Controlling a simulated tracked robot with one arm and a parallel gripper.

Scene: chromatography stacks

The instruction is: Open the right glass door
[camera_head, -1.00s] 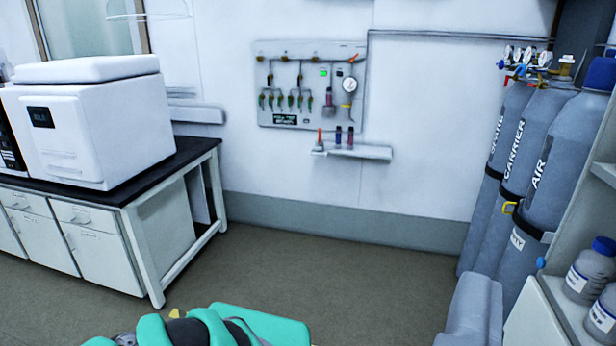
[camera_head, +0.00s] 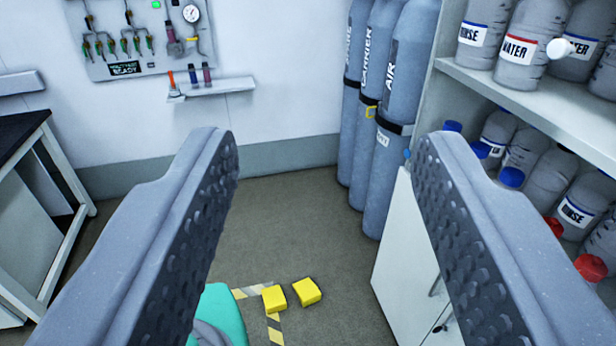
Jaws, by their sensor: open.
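My gripper (camera_head: 323,150) is open and empty, with its two dark, studded finger pads spread wide across the view. An open-looking shelf cabinet (camera_head: 520,88) with bottles stands at the right, partly behind my right finger. A round white knob (camera_head: 560,47) shows in front of the upper bottles. A small blue knob (camera_head: 407,155) shows at the cabinet's left edge. I cannot clearly make out a glass pane or whether one is open or closed. My gripper is left of the white knob and apart from it.
Grey gas cylinders (camera_head: 395,110) stand against the wall left of the cabinet. A white lower cupboard (camera_head: 410,265) is below the shelves. Yellow blocks (camera_head: 306,291) lie on the floor by striped tape. A black-topped bench (camera_head: 25,135) is at the left.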

